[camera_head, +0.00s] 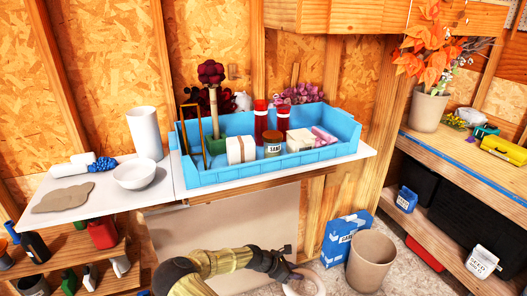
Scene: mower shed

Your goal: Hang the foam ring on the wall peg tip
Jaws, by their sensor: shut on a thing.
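My gripper (286,261) is at the bottom middle of the head view, low in front of the white worktop. It is shut on the foam ring (316,276), a pale pinkish curved band whose lower part is cut off by the bottom edge of the picture. The fingertips are small and dark here. A small wooden piece (233,72) that looks like the wall peg sticks out from the board wall, above and behind the blue crate. The ring is well below it and apart from it.
A blue crate (225,178) full of goods stands on the white worktop (85,212), between my gripper and the wall. A dark red flower head (211,73) rises just left of the peg. A tan bin (371,262) and blue bag (345,238) stand right of my gripper.

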